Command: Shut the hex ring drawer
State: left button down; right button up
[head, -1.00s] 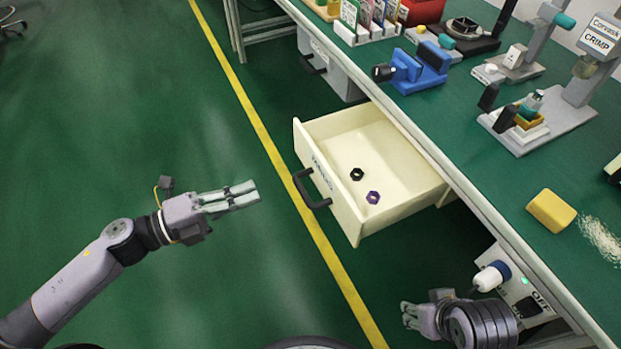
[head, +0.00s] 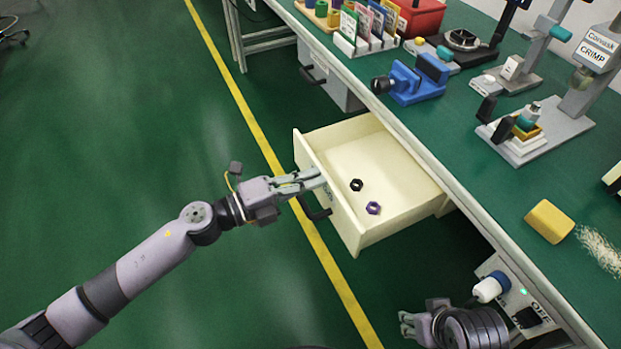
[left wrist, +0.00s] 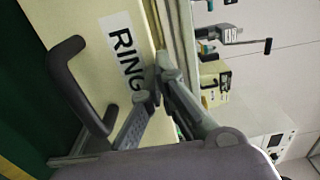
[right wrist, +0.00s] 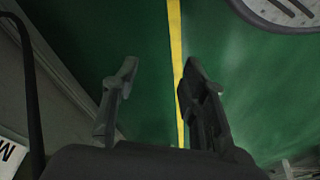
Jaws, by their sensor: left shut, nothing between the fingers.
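The cream hex ring drawer (head: 388,218) stands pulled out from under the bench. A black hex ring (head: 356,185) and a purple hex ring (head: 373,208) lie inside it. Its dark handle (head: 314,210) is on the front panel, and it also shows in the left wrist view (left wrist: 75,85) beside the RING label (left wrist: 124,52). My left gripper (head: 320,178) is shut and empty, its fingertips at the front panel near the label, above the handle; I cannot tell if they touch. My right gripper (head: 405,323) is open and empty, low beside the bench; its spread fingers show in the right wrist view (right wrist: 158,75).
The green bench top (head: 470,150) holds a blue vise (head: 412,82), a yellow block (head: 550,221) and a crimp press (head: 560,110). A grey cabinet (head: 330,78) hangs under the bench beyond the drawer. The floor in front of the drawer is clear, with a yellow line.

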dwell(0.3)
pick_arm(q)
jog(key=p+x, duration=0.3)
jog(key=x, duration=1.3)
jog(key=shift+w+d, duration=0.35)
jog(key=shift+d, duration=0.15)
pick_arm(e)
jog(key=s+x, duration=0.1)
jog(key=x, duration=0.9)
jog(key=shift+s+f, duration=0.2)
jog(key=shift+s, duration=0.2)
jog(key=shift+a+g, duration=0.1)
jog(key=shift+g, duration=0.2)
